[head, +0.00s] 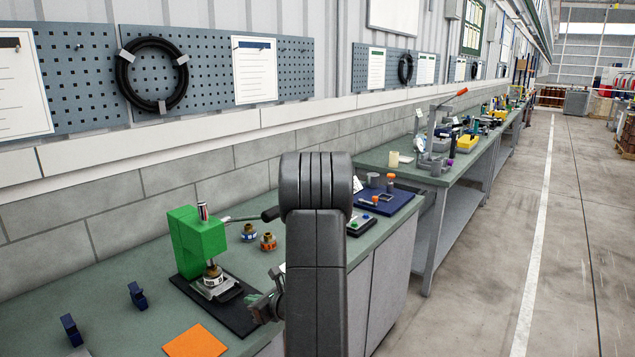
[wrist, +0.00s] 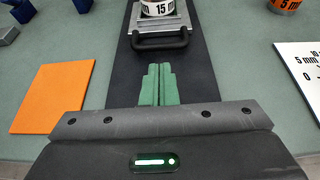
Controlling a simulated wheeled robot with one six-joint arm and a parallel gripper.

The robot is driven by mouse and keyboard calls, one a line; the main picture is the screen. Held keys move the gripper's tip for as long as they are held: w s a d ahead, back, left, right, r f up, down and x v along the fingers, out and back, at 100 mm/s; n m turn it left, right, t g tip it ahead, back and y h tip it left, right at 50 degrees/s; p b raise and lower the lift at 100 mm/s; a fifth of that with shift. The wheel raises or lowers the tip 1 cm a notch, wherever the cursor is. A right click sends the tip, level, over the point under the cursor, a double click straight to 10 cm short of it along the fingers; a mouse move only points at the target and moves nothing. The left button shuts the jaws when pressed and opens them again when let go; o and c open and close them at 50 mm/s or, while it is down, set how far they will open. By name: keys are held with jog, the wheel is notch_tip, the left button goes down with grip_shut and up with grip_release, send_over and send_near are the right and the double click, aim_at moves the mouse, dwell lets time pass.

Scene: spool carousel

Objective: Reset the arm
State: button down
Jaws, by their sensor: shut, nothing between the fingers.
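My gripper (wrist: 158,70) shows in the wrist view with its two green fingers together and nothing between them. It points along the black base plate (wrist: 196,60) toward a dark handle (wrist: 160,42) on a metal plate, with a gap between. In the head view my gripper (head: 262,308) is near the bench's front edge, partly hidden by my own dark arm. The green press (head: 198,243) stands behind it on the bench. A spool (head: 213,276) sits under the press; in the wrist view its label reads 15 (wrist: 158,9).
An orange square (head: 196,342) lies to the left, flat on the bench. Blue holders (head: 137,295) are at left. A white card (wrist: 302,65) lies right in the wrist view. A blue tray (head: 385,200) is farther along.

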aim_at(234, 297)
jog(key=p+x, duration=0.1)
jog(key=x, duration=0.5)
jog(key=shift+a, duration=0.15)
jog(key=shift+s+d, duration=0.1)
jog(key=shift+d, duration=0.2)
